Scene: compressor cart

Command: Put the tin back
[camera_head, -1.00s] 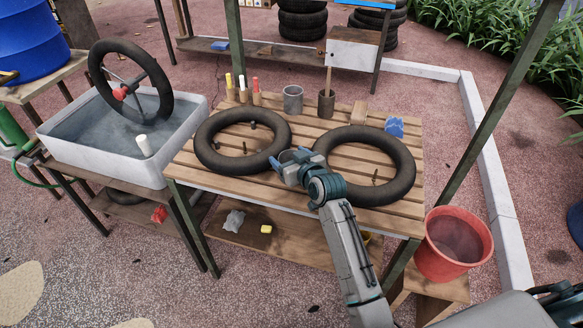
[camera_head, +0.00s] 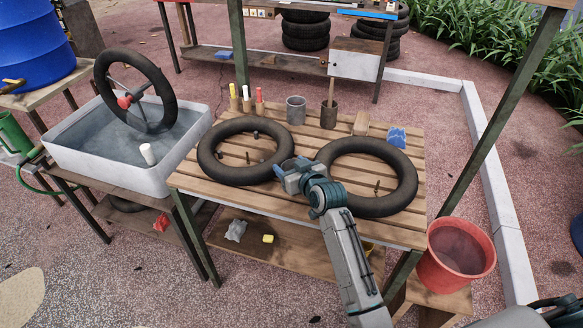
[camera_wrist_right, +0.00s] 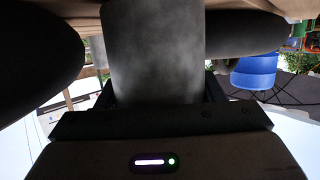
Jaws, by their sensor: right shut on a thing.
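My right gripper (camera_head: 283,167) is low over the front middle of the slatted bench (camera_head: 235,196), between two black tyres, left (camera_head: 215,169) and right (camera_head: 401,196). In the right wrist view it is shut on a plain grey cylinder, the tin (camera_wrist_right: 153,55), whose far end reaches toward the wooden slats. I cannot tell whether it touches them. In the head view the gripper mostly hides this tin. Another grey metal can (camera_head: 296,110) stands upright at the back of the bench. My left gripper is not in view.
Beside the can stand a dark pot (camera_head: 329,117) with a wooden handle in it and several markers. A brush (camera_head: 361,123) and blue sponge (camera_head: 396,137) are at the back right. A water basin (camera_head: 180,165) holding a wheel is left; a red bucket (camera_head: 456,277) is right.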

